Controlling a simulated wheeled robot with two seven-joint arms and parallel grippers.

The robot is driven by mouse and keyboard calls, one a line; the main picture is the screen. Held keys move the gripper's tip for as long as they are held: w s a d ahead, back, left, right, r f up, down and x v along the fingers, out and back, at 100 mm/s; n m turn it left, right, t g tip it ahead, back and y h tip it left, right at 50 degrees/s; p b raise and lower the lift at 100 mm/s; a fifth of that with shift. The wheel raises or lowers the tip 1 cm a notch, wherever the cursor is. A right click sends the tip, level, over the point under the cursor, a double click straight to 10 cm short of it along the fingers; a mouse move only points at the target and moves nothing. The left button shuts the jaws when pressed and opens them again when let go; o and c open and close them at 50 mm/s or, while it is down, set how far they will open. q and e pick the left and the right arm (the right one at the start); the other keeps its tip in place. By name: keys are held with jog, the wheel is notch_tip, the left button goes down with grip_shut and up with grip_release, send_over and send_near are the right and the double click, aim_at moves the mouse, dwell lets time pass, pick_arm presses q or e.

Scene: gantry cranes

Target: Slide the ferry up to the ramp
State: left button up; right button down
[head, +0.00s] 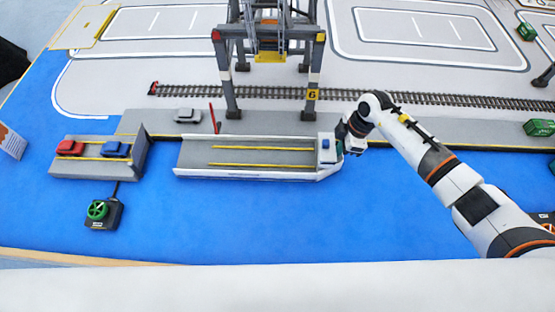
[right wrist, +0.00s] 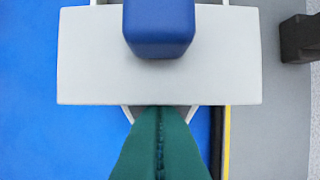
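The ferry (head: 262,157), a long white-sided boat with a grey deck and yellow lane lines, lies on the blue water along the quay. Its deck looks empty. A grey ramp block (head: 95,168) with yellow lines stands left of it, across a strip of blue. My right gripper (head: 341,146) is at the ferry's right end. In the right wrist view its green fingers (right wrist: 160,145) are together, close to the white bridge (right wrist: 90,55) with its blue block (right wrist: 159,28). I cannot tell whether they touch the ferry. My left gripper is not in view.
A red car (head: 69,148) and a blue car (head: 116,149) stand on the ramp. A black box with a green wheel (head: 97,210) sits below it. A gantry crane (head: 268,50) straddles the rail track behind the quay. Open blue water lies in front of the ferry.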

aim_at(322, 146)
jog(key=shift+w+a, duration=0.15)
jog(key=shift+a, duration=2.7)
jog(key=shift+w+a, duration=0.2)
jog(key=shift+a, duration=2.55)
jog(key=shift+d+r, duration=0.1)
jog(key=shift+d+r+p, duration=0.25)
jog(key=shift+d+p, duration=0.3)
jog(key=shift+p, duration=0.2)
jog(key=a+p+v, duration=0.2)
jog(key=p+v, duration=0.7)
jog(key=shift+r, duration=0.5)
jog(key=shift+a, duration=0.1)
